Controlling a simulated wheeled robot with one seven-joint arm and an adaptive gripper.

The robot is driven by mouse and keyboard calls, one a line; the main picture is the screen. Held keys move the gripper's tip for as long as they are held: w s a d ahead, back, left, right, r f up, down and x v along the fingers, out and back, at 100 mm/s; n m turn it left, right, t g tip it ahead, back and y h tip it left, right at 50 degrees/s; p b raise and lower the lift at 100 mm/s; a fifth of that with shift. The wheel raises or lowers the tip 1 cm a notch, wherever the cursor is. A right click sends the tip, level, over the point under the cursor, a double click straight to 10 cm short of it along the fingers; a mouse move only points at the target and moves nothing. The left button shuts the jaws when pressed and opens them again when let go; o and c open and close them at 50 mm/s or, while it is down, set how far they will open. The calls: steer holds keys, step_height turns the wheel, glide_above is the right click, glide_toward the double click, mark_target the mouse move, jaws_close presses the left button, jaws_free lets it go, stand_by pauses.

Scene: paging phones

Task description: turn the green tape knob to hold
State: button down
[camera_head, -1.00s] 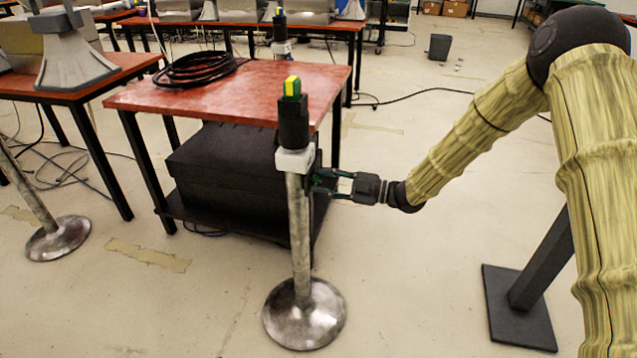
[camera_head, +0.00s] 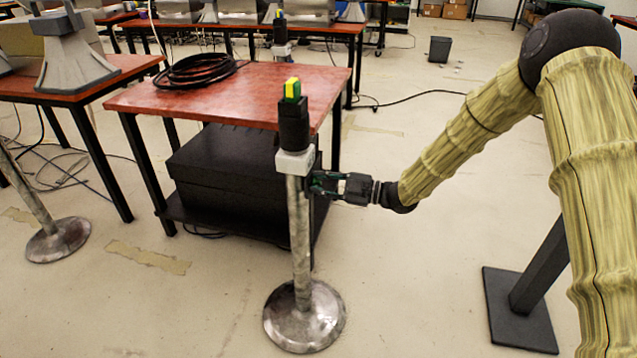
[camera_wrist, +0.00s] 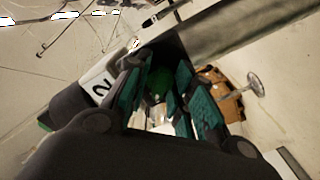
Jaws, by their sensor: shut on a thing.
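A metal stand (camera_head: 301,240) on a round base holds a black unit (camera_head: 293,125) with a green and yellow top. Below that unit is a white box (camera_head: 294,161); in the wrist view a white face (camera_wrist: 98,90) carries a "2". My gripper (camera_head: 313,184) is at the right side of the stand, just below the white box. In the wrist view its green-padded fingers (camera_wrist: 157,92) close around a green knob (camera_wrist: 159,80), largely hidden between them. I cannot read the knob's setting or any hold mark.
A red table (camera_head: 240,85) with a coiled black cable (camera_head: 197,70) stands behind the stand. A black box (camera_head: 228,170) sits on its lower shelf. Another stand's round base (camera_head: 58,240) is at the left. The floor to the right of the stand is mostly clear.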

steer(key=shift+r, duration=0.1)
steer(key=m+p, duration=0.3)
steer(key=p, duration=0.1)
steer(key=shift+r+m, duration=0.1)
steer(key=shift+m, duration=0.3)
steer(key=m+p, duration=0.4)
steer(key=m, duration=0.1)
steer(key=m+p, duration=0.2)
steer(key=m, duration=0.2)
steer(key=shift+m+p, duration=1.25)
steer(key=shift+m, duration=1.15)
steer(key=shift+f, duration=0.2)
steer(key=c, duration=1.5)
jaws_free()
steer(key=shift+d, duration=0.1)
